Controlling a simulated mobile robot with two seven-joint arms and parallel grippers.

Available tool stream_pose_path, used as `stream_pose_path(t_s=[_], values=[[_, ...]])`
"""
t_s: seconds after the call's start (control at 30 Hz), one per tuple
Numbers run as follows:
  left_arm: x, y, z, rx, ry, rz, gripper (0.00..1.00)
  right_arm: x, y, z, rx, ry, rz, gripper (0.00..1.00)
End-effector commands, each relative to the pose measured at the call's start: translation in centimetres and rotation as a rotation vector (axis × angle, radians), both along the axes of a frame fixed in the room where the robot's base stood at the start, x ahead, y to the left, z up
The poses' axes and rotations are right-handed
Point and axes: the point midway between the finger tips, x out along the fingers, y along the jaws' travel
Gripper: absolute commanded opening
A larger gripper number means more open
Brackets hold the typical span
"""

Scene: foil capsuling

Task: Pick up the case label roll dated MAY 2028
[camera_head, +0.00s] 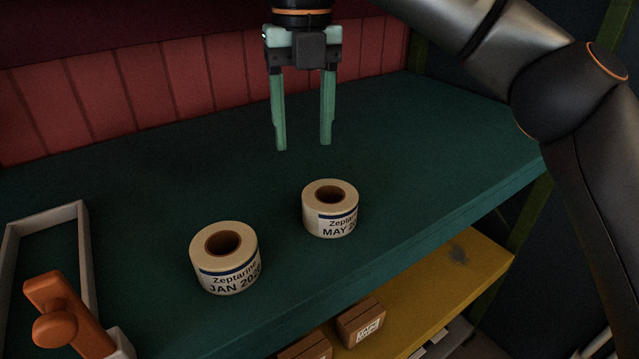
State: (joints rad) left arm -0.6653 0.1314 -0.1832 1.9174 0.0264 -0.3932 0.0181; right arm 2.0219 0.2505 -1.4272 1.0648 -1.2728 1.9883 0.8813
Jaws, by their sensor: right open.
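The case label roll marked MAY (329,218) stands on the green table, its year partly turned out of sight. It is a cream roll with a brown core hole, a blue band and the word Zeptarine partly showing. A second, similar roll marked JAN (226,268) stands to its left and nearer, apart from it. My right gripper (304,147) is open and empty, fingers pointing down, above and behind the MAY roll, not touching it. My left gripper is not in view.
A grey frame (86,250) with an orange handle (58,310) sits at the left edge of the green table (420,150). Red panelling (170,85) backs the table. A yellow shelf (450,285) below holds brown boxes (360,322). The table's right part is clear.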

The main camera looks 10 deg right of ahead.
Motion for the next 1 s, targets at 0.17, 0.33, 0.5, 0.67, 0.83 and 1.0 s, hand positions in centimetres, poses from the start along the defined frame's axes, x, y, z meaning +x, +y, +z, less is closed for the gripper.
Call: stream_pose_path(t_s=[0.17, 0.33, 0.5, 0.67, 0.83, 1.0], values=[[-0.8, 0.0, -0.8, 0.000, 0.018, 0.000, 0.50, 0.0, -0.5, -1.9, -0.019, -0.005, -0.011, 0.58], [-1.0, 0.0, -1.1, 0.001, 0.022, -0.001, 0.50, -0.1, -0.5, -5.0, -0.016, -0.004, -0.011, 0.58], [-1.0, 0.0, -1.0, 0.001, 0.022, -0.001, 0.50, -0.1, -0.4, -6.7, -0.014, -0.005, -0.010, 0.58], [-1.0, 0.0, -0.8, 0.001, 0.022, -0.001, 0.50, -0.2, -0.6, -8.0, -0.015, -0.004, -0.010, 0.58], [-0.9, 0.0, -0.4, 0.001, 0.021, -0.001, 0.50, -0.4, -0.7, -10.7, -0.015, -0.003, -0.009, 0.58], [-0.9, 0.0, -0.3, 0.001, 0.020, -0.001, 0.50, -0.3, -0.7, -12.0, -0.013, -0.005, -0.010, 0.58]])
